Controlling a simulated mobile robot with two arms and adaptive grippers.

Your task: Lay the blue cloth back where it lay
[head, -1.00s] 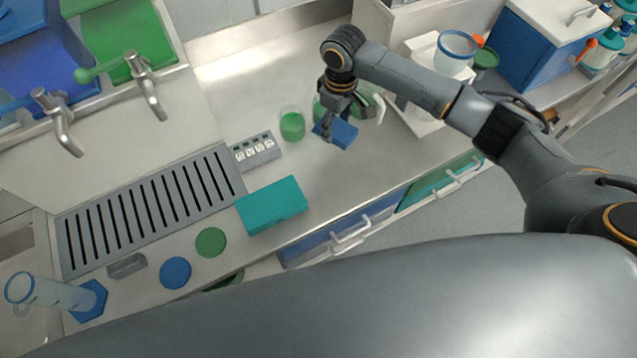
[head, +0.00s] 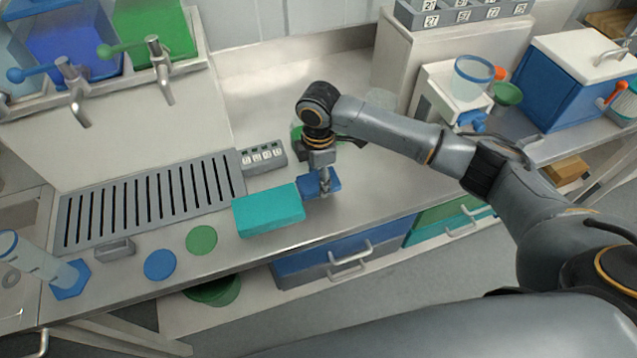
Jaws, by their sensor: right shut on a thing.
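The blue cloth (head: 312,187) is a small folded piece in my right gripper (head: 324,188), which points down and is shut on it. The cloth is low over the counter, just right of the teal block (head: 268,210). I cannot tell whether it touches the counter. The gripper and wrist hide part of the cloth. My left gripper is not in view.
A small numbered rack (head: 263,157) stands behind the teal block. A slotted drain grate (head: 150,205), a green disc (head: 201,240) and a blue disc (head: 160,264) lie to the left. The counter (head: 365,195) right of the cloth is clear.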

